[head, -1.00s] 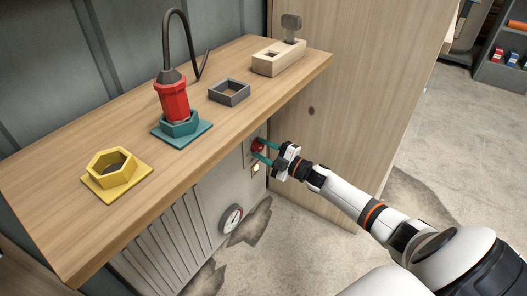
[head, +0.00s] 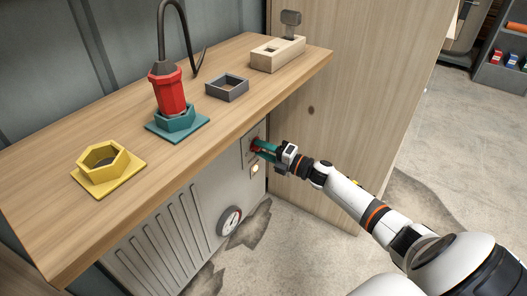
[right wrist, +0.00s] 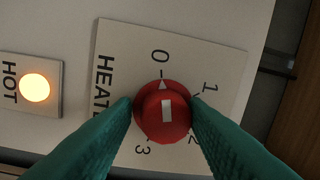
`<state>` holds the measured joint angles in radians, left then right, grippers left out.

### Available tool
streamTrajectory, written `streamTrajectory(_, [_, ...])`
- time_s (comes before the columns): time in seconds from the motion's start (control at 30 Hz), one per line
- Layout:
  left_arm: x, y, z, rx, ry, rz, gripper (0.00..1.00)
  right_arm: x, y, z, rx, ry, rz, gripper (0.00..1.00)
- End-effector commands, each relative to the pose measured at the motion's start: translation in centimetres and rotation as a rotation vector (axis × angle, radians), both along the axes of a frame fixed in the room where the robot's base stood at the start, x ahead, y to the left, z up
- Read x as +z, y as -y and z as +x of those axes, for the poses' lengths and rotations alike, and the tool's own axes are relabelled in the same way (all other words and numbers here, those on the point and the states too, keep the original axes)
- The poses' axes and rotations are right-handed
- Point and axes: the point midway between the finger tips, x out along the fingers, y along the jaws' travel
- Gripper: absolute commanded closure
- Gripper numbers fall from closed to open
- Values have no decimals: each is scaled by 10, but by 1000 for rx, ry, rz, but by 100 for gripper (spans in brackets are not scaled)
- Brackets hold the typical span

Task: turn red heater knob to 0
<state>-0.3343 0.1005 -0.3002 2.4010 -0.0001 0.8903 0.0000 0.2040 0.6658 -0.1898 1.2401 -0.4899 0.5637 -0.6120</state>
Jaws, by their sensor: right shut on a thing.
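The red heater knob (right wrist: 165,112) sits on a pale plate (right wrist: 118,35) marked HEATER, with 0, 1, 2 and 3 around it. Its white triangle points toward the 0 mark, at or very near it. In the head view the knob (head: 254,143) is on the heater's front (head: 205,205), under the shelf edge and partly hidden by my fingers. My right gripper (head: 260,147) is shut on the knob, its teal fingers on either side in the right wrist view (right wrist: 163,118). My left gripper is not in view.
A lit orange HOT lamp (right wrist: 35,87) is beside the plate. A wooden shelf (head: 110,135) overhangs the heater, bearing a red tool (head: 166,92) in a teal holder. A gauge (head: 229,220) is below the knob. A wooden panel (head: 345,110) stands to the right.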

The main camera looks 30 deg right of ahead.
Motion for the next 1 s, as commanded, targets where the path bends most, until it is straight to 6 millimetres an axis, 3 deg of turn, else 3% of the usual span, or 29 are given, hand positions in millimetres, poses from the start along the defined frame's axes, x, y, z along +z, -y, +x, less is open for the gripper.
streamTrajectory(0.5, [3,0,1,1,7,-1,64,7,2,1,-1,20,-18,83])
streamTrajectory(0.53, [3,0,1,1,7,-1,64,7,2,1,-1,20,-18,57])
streamTrajectory(0.6, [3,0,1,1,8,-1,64,7,2,1,0,20,-18,45])
streamTrajectory(1.0, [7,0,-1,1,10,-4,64,3,4,-8,0,10,-16,45])
